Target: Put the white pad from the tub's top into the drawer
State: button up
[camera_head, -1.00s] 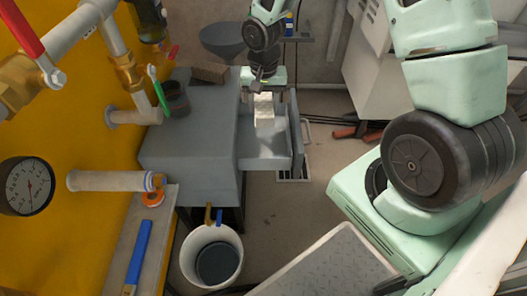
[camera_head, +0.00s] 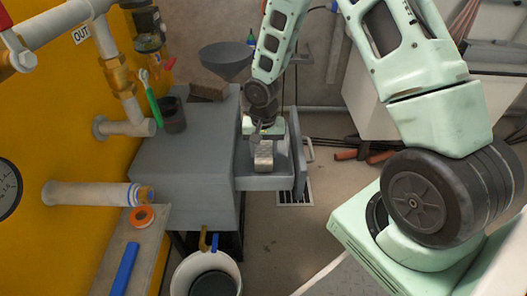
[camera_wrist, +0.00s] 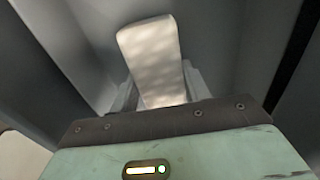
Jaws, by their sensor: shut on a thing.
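The white pad (camera_wrist: 155,55) is in my gripper (camera_wrist: 160,92), upright between the two fingers in the wrist view. In the head view the pad (camera_head: 264,154) hangs below my gripper (camera_head: 263,138), over the open drawer (camera_head: 262,183). The drawer is pulled out from the right side of the grey tub (camera_head: 190,160). The grey walls of the drawer surround the pad in the wrist view. I cannot tell whether the pad touches the drawer floor.
A white bucket (camera_head: 190,272) stands on the floor in front. Red pipes (camera_head: 358,153) lie to the right of the drawer.

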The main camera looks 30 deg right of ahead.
aim_at(263, 148)
jog(key=shift+r, duration=0.1)
jog(key=o, duration=1.1)
jog(key=shift+c, duration=0.2)
notch_tip(263, 148, up, 12)
jog(key=p, duration=0.5)
jog(key=s+a+r+n, duration=0.7)
jog(key=s+a+r, duration=0.15)
jog(key=a, duration=0.45)
jog(key=s+a+r+n, duration=0.3)
jog(key=s, duration=0.4)
jog(key=s+a+r+n, duration=0.3)
jog(key=s+n, duration=0.1)
jog(key=s, duration=0.4)
jog(key=shift+s+r+n+y, duration=0.15)
jog(key=shift+n+y, duration=0.15)
